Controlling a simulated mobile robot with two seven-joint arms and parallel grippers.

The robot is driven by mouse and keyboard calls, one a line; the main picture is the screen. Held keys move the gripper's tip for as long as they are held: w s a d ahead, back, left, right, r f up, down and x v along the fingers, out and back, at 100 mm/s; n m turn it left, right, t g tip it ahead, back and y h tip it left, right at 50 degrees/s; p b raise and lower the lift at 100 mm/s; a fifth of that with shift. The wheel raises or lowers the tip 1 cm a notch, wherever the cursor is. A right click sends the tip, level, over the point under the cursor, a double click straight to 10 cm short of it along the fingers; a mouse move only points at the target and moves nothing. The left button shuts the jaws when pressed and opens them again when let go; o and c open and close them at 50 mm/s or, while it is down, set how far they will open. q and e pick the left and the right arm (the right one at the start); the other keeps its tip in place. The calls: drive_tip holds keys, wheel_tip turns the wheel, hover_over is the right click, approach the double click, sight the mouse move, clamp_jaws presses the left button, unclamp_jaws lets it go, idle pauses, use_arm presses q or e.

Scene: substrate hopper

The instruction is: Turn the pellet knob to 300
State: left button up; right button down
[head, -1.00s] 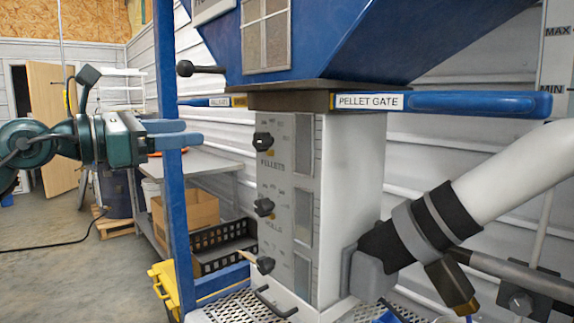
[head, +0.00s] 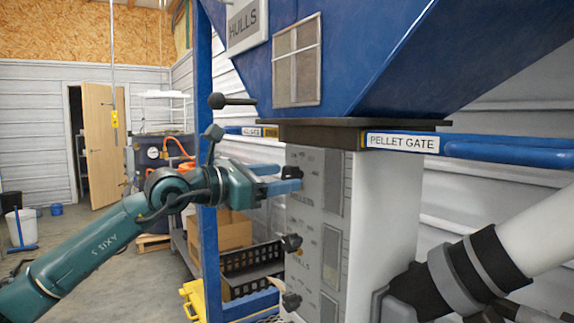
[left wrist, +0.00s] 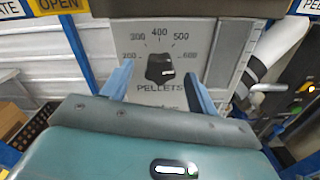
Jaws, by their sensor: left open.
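The black pellet knob (head: 291,172) is the top knob on the grey front panel (head: 318,225) of the white column. In the left wrist view the knob (left wrist: 160,68) sits above the word PELLETS, under a scale from 200 to 600. My right gripper is not in view.
Two lower knobs, the middle one (head: 291,243) and the bottom one (head: 291,301), sit below on the panel. The blue PELLET GATE handle (head: 500,149) sticks out right. A blue post (head: 209,250) stands beside my left gripper. A black crate (head: 252,258) lies behind.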

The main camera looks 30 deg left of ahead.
use_arm(q)
drive_tip(key=shift+x, duration=1.2)
drive_tip(key=shift+c, duration=0.5)
drive_tip(key=c, duration=0.9)
